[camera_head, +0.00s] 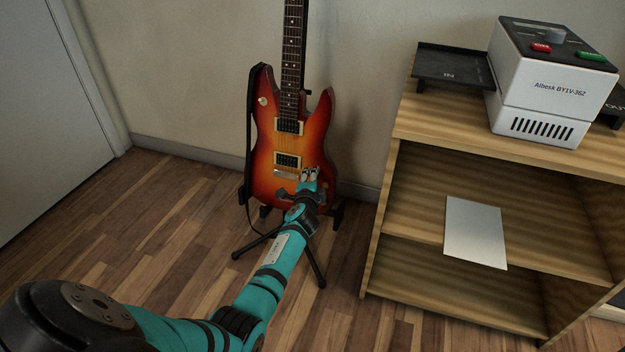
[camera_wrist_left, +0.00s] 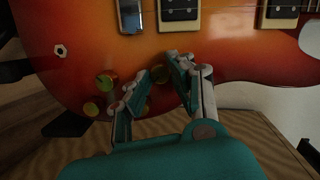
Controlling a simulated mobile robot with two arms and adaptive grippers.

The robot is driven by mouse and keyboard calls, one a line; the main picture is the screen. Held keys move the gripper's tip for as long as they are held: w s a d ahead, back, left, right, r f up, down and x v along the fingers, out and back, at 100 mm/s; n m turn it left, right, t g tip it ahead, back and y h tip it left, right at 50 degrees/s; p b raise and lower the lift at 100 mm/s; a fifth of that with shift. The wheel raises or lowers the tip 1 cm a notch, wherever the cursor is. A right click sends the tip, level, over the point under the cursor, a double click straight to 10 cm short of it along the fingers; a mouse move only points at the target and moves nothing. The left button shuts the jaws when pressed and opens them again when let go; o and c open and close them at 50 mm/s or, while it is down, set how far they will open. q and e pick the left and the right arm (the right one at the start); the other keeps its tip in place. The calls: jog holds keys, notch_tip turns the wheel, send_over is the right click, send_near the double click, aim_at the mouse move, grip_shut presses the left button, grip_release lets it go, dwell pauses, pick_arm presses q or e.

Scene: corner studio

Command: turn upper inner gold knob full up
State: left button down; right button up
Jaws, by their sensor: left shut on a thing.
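The sunburst electric guitar (camera_head: 265,140) stands upright on a stand against the wall. My left gripper (camera_head: 309,174) reaches its lower right body, where the knobs are hidden in the head view. In the left wrist view, the gripper (camera_wrist_left: 158,76) is shut on a gold knob (camera_wrist_left: 160,99), with a finger on either side of it. The fingers partly cover this knob, and its pointer cannot be read. Other gold knobs (camera_wrist_left: 105,81) (camera_wrist_left: 91,109) sit to the left of the fingers. My right gripper is not in view.
A wooden shelf unit (camera_head: 400,185) stands to the right, with a white boxy device (camera_head: 540,90), a black tray (camera_head: 452,66) and a white sheet (camera_head: 475,232). The guitar stand's legs (camera_head: 318,268) spread over the floor. Open floor (camera_head: 150,200) lies left of the guitar.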

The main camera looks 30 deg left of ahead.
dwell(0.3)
pick_arm(q)
jog(key=c, duration=1.4)
grip_release()
jog(key=shift+c, duration=0.2)
jog(key=v, duration=1.2)
